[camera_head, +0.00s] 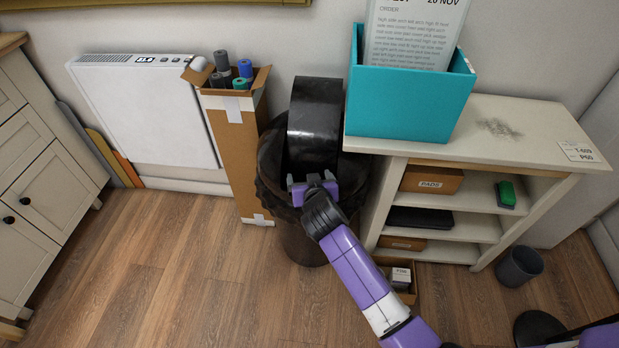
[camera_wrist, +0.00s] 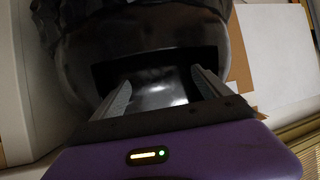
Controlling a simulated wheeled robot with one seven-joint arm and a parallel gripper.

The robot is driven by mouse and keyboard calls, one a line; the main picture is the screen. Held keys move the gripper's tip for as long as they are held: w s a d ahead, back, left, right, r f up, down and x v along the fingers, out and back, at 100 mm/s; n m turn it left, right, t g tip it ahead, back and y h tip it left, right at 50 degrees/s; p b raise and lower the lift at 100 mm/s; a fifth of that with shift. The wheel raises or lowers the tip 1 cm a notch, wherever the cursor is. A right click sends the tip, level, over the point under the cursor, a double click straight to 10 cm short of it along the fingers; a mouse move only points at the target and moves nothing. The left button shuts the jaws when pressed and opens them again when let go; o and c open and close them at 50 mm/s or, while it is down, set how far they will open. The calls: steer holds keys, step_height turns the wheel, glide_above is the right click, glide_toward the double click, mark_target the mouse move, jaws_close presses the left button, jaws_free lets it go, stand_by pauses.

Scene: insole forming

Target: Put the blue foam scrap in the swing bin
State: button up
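The black swing bin (camera_head: 300,235) stands on the floor between a tall cardboard box and a shelf unit. Its glossy black top (camera_head: 315,110) rises behind my gripper. My gripper (camera_head: 312,181) is at the bin's mouth, in front of the glossy top. In the wrist view, my gripper (camera_wrist: 158,80) has its two fingers apart with no object between them. They point at a dark opening in the bin (camera_wrist: 155,45), with a shiny black surface inside. I cannot make out the blue foam scrap in either view.
The cardboard box (camera_head: 238,150) with several rolls stands close to the bin's left. The shelf unit (camera_head: 520,125), bearing a teal box (camera_head: 405,105), is close on its right. A small dark bin (camera_head: 519,266) stands farther right. The front left floor is clear.

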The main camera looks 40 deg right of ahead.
steer(key=p+v, duration=0.1)
steer(key=v, duration=0.6)
steer(key=shift+s+a+r, duration=0.15)
steer(key=shift+s+a, duration=0.1)
steer(key=shift+s, duration=0.05)
stand_by(0.6)
